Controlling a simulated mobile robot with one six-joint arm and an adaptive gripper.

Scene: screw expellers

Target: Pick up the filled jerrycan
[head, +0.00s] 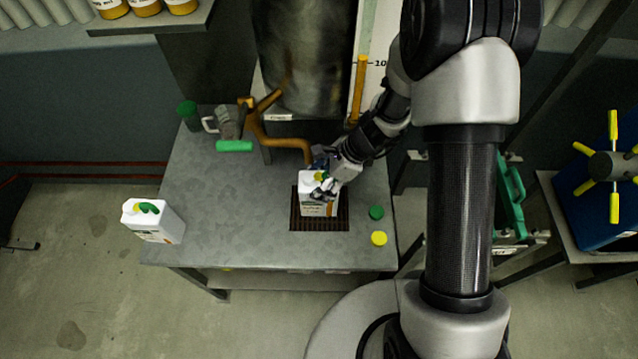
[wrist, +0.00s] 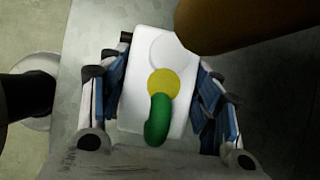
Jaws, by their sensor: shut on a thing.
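A white jerrycan (head: 318,206) with a printed label stands upright at the dark grate of the metal table, under the orange spout. In the wrist view the jerrycan (wrist: 140,100) shows its top from above, with a yellow round cap (wrist: 163,83), a green handle (wrist: 157,120) and a pale round patch. My gripper (head: 326,181) is at the top of the jerrycan. In the wrist view the blue-padded fingers of my gripper (wrist: 165,100) are closed on its two sides. I cannot tell whether its base touches the grate (head: 342,222).
A second white jerrycan (head: 158,226) with a green handle stands at the table's left edge. The orange spout (head: 288,143) overhangs close behind my gripper. A green cap (head: 376,212) and a yellow cap (head: 379,238) lie right of the grate. The table's front left (head: 230,235) is clear.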

